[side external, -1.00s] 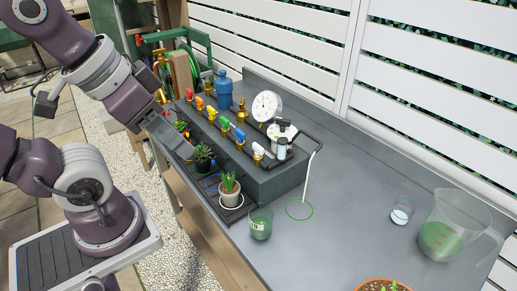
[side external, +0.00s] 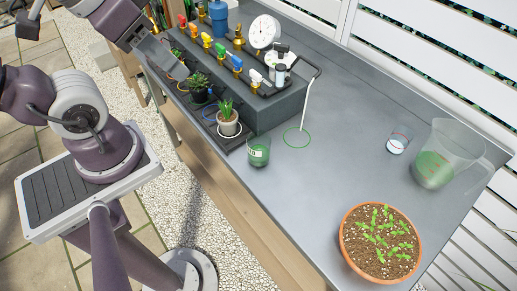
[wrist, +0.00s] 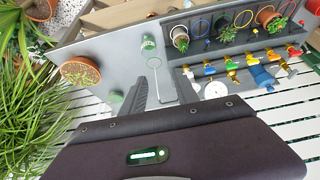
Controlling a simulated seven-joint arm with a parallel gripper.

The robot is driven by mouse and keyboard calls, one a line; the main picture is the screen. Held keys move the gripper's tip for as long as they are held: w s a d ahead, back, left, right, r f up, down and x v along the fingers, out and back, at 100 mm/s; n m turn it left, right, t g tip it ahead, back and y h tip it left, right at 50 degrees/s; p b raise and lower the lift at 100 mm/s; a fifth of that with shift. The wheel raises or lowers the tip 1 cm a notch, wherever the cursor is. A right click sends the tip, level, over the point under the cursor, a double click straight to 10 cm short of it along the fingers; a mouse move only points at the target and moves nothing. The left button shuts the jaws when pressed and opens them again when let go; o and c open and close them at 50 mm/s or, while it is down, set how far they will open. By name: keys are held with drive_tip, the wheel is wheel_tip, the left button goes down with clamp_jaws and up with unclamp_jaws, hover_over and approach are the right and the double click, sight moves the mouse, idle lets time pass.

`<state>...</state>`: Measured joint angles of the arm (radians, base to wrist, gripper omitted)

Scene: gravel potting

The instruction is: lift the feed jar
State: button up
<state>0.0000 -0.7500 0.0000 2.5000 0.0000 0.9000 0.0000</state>
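A small clear jar with green contents and a white label (side external: 259,152), which I take for the feed jar, stands upright on the grey bench near its front edge. It also shows in the wrist view (wrist: 149,43). My gripper (side external: 172,62) is at the upper left in the side view, over the front of the bench by the potted plants, well apart from the jar. In the wrist view my two dark fingers (wrist: 147,80) are spread with nothing visible between them.
A green ring (side external: 297,138) lies beside the jar under a bent white spout (side external: 308,100). A potted-plant tray (side external: 205,108) and a valve block (side external: 270,106) stand left. A small glass (side external: 398,141), a measuring jug (side external: 436,165) and a terracotta pot (side external: 379,244) stand right.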

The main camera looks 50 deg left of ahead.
drive_tip(key=o, duration=0.9)
wheel_tip(320, 180, up, 6)
drive_tip(key=w, duration=0.1)
drive_tip(key=w+d+f+m+g, duration=0.1)
drive_tip(key=w+d+m+g, duration=0.2)
drive_tip(key=w, duration=0.4)
drive_tip(key=w+d+m+g, duration=0.1)
drive_tip(key=w+m+g, duration=0.2)
drive_tip(key=w+m, duration=0.35)
drive_tip(key=shift+n, duration=0.75)
wheel_tip(320, 180, down, 35)
